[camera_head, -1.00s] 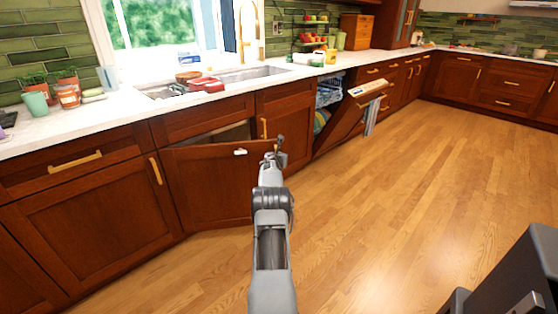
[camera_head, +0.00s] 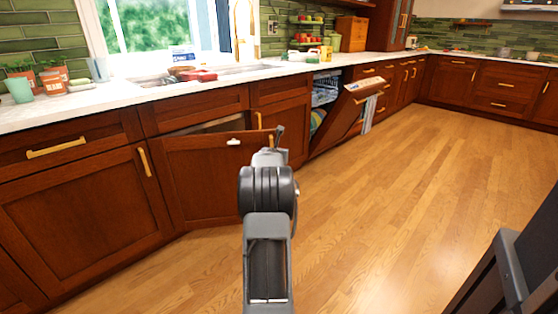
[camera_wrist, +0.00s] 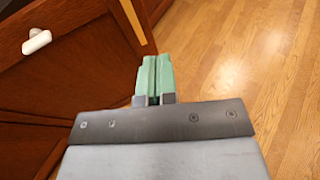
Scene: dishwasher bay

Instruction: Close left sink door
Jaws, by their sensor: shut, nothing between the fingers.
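The left sink door (camera_head: 200,180) is a dark reddish wooden panel below the sink. It stands ajar, with its right edge swung out and a dark gap above its top edge. A small white fitting (camera_head: 233,142) sits near its top; the wrist view shows this fitting (camera_wrist: 37,42) at the upper left. A gold handle (camera_wrist: 132,20) shows near the panel edge. My gripper (camera_head: 278,133) is at the door's free right edge; contact cannot be told. In the wrist view its green fingers (camera_wrist: 152,78) are together and empty.
The right sink door (camera_head: 290,130) is closed behind my gripper. To its right, the dishwasher door (camera_head: 345,115) is tilted open with a rack visible. The sink (camera_head: 240,70) and counter are above. Wooden floor (camera_head: 420,200) at the right is clear.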

